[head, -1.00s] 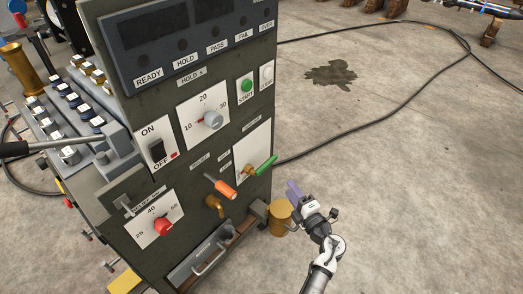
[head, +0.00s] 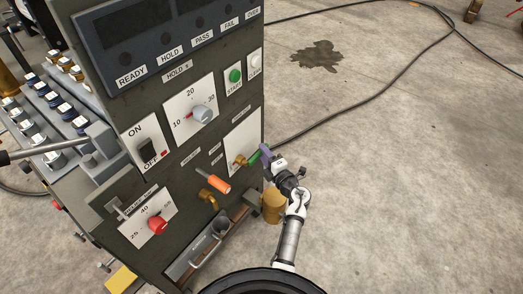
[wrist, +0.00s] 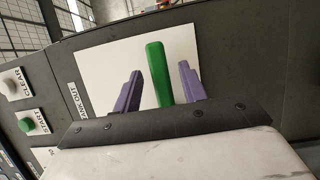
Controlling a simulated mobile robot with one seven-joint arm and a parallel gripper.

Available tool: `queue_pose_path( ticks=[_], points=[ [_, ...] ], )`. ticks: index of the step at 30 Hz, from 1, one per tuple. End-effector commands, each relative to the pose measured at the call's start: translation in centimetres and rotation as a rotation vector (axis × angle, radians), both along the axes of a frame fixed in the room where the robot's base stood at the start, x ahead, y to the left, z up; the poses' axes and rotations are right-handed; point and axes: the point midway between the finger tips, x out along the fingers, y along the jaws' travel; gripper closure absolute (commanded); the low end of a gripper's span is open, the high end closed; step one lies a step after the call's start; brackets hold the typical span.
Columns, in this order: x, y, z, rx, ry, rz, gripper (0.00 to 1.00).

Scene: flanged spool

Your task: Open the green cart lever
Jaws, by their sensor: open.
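The green lever (head: 252,157) sits on a white plate (head: 236,142) at the lower right of the dark cart panel. In the wrist view the green lever (wrist: 158,75) stands between the two purple fingers of my gripper (wrist: 160,90), with a gap on both sides. In the head view my gripper (head: 266,155) is at the lever's right end and partly covers it. The fingers are open around the lever. The lever's base is hidden in the wrist view.
An orange-handled valve (head: 217,183) and a red knob (head: 157,225) are left of the lever. A brass-coloured cylinder (head: 273,206) stands below my gripper. A drawer with a handle (head: 206,250) is low on the cart. The floor to the right is mostly clear, with a cable (head: 400,75).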

Motion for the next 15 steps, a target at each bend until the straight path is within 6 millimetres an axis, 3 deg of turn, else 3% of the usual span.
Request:
queue_pose_path(
  ticks=[6,15],
  points=[
    [1.6,1.1,0.0,-0.001,-0.001,0.001,0.58],
    [1.8,1.1,0.0,-0.001,-0.001,0.0,0.58]
  ],
)
